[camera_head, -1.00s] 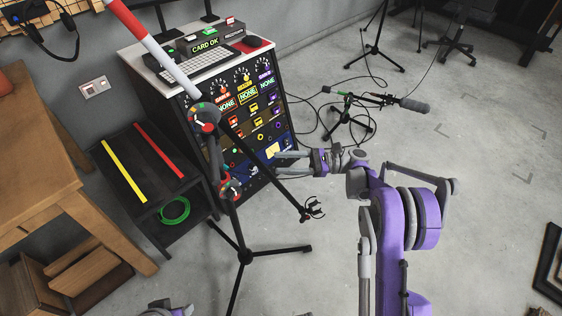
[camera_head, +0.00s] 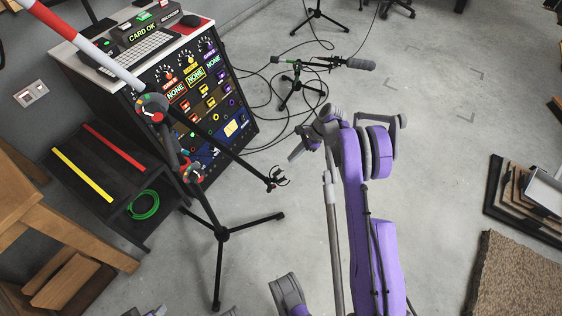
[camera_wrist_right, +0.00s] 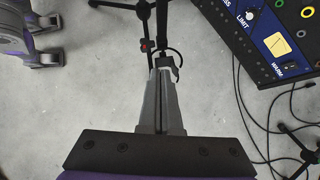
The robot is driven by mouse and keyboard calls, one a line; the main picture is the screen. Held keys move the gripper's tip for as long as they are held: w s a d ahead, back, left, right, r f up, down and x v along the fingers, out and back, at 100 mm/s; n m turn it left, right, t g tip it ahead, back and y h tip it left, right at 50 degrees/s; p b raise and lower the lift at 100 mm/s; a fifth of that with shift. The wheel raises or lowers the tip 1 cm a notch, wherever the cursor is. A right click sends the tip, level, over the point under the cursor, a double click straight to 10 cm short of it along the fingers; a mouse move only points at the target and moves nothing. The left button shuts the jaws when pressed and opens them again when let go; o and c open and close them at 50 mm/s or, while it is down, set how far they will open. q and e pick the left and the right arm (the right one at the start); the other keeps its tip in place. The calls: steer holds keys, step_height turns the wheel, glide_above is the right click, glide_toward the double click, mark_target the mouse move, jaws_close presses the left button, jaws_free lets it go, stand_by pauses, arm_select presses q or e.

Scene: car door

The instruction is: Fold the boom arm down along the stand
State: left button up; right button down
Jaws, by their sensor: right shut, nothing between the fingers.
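The boom arm (camera_head: 85,48) has a red and white rear part at upper left. Its thin black part slopes down right from the pivot with the round knob (camera_head: 152,108) to an open mount (camera_head: 277,178). The stand (camera_head: 205,203) leans below the pivot on spread black legs; the boom sticks out sideways from it. My right gripper (camera_head: 297,154) is shut and empty, just right of the mount in the head view. In the right wrist view its fingers (camera_wrist_right: 162,85) are together, with the boom's end just beyond; the gap's depth is unclear. My left gripper is not clearly visible.
A control console (camera_head: 190,85) stands behind the stand.

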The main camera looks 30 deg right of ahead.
steer(key=b, duration=0.2)
glide_toward(267, 178)
step_height(267, 178, down, 4)
steer(key=a, duration=0.2)
steer(key=shift+w+a+f, duration=0.25)
steer(key=shift+w+f, duration=0.1)
steer(key=shift+w, duration=0.05)
steer(key=shift+w+a+f, duration=0.15)
steer(key=shift+w+a, duration=0.05)
steer(key=shift+a, duration=0.3)
steer(key=a+f+b, duration=0.3)
steer(key=a, duration=0.4)
steer(key=shift+w+a+f, duration=0.2)
steer(key=shift+w+a, duration=0.05)
steer(key=shift+w, duration=0.2)
